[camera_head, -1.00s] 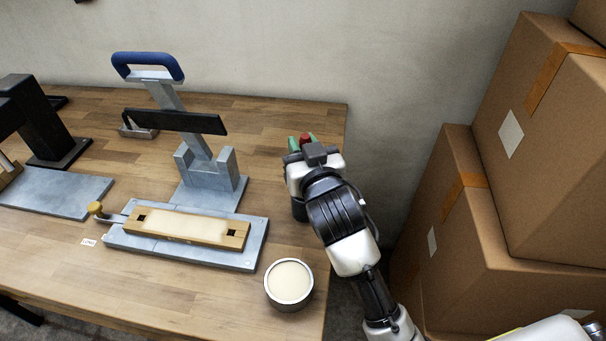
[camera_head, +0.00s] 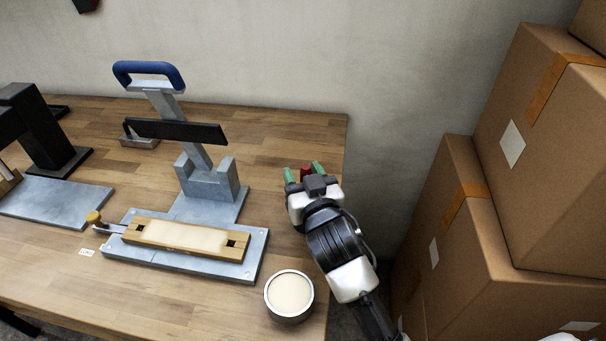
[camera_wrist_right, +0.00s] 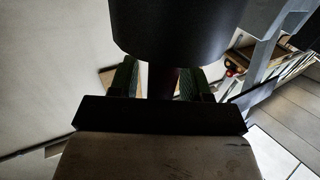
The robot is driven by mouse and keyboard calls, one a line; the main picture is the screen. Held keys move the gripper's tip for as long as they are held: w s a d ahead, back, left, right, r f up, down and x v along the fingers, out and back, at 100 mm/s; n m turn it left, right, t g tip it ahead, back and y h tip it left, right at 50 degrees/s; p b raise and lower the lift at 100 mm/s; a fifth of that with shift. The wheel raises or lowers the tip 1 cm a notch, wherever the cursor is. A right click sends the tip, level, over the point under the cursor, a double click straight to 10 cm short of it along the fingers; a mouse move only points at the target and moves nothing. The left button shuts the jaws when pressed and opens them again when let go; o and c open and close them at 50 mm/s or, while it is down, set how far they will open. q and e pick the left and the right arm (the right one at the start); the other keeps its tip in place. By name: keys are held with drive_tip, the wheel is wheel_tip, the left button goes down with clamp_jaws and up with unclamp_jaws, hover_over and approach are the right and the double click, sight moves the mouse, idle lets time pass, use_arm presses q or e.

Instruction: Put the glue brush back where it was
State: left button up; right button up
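My right gripper (camera_head: 304,173) is at the right end of the workbench. Its green fingertips stand apart on either side of the glue brush's red handle top (camera_head: 306,172). In the right wrist view the dark reddish handle (camera_wrist_right: 163,84) shows between the fingers, with a light gap on its left side. A wide dark cylinder (camera_wrist_right: 178,30), seemingly the brush's holder, is close to the handle in that view. The gripper hides this holder and the bristles in the head view. My left gripper is not in view.
An open round tin of cream glue (camera_head: 289,293) stands near the front right edge. A wooden block (camera_head: 187,239) with a pale coated top lies on a metal plate before a blue-handled press (camera_head: 197,150). Cardboard boxes (camera_head: 450,235) stand right of the bench (camera_head: 285,128).

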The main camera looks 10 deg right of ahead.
drive_tip(key=s+b, duration=0.1)
drive_tip(key=s, duration=1.1)
drive_tip(key=shift+d+r, duration=0.15)
drive_tip(key=shift+d, duration=0.3)
